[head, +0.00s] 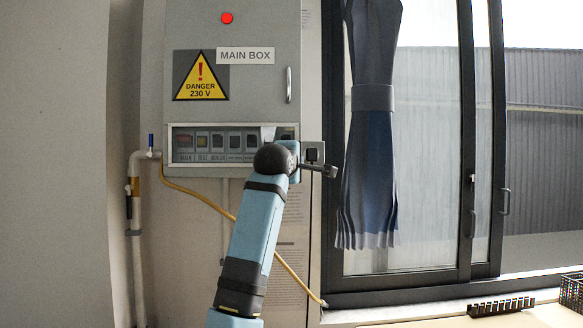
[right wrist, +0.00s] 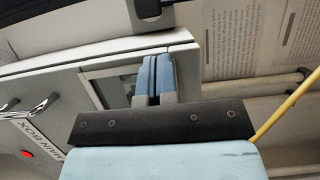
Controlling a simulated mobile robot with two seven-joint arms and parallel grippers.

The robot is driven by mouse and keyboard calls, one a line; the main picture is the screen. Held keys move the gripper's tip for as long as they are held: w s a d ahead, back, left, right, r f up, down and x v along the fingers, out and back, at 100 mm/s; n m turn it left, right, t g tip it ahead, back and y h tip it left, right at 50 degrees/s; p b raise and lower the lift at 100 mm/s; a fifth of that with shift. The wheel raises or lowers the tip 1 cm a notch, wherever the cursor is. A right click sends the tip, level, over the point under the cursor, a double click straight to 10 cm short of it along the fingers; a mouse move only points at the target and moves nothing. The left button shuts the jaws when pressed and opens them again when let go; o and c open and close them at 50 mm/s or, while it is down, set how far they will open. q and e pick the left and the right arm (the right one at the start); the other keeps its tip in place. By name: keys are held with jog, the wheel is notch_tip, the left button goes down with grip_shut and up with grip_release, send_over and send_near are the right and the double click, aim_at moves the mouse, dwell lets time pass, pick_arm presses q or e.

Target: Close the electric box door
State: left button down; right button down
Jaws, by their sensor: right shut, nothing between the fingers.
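The grey electric box (head: 240,120) hangs on the wall in the head view, with a red light, a yellow danger sign and a MAIN BOX label. Its door (head: 262,85) lies flat or nearly flat against the box; I cannot tell whether it is fully shut. The door handle (head: 289,85) is on its right side and also shows in the right wrist view (right wrist: 44,105). My right gripper (right wrist: 158,62) is shut and empty, in front of the box's lower right edge by the small window. I cannot tell whether it touches. My left gripper is not in view.
A row of switches (head: 215,142) sits behind the box's lower window. A pipe (head: 135,210) and a yellow cable (head: 198,193) run beside and below the box. A blue curtain (head: 370,170) and a window stand to the right. A black rack (head: 500,306) lies at lower right.

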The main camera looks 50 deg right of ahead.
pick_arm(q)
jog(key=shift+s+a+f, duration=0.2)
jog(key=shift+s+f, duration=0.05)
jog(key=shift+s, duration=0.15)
pick_arm(e)
jog(key=shift+w+d+r, duration=0.2)
jog(key=shift+d+r, duration=0.05)
jog(key=shift+d, duration=0.2)
jog(key=shift+w+d+r, duration=0.2)
jog(key=shift+d+r, duration=0.05)
jog(key=shift+d, duration=0.15)
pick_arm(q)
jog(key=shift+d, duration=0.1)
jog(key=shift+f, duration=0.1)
pick_arm(e)
jog(key=shift+a, duration=0.1)
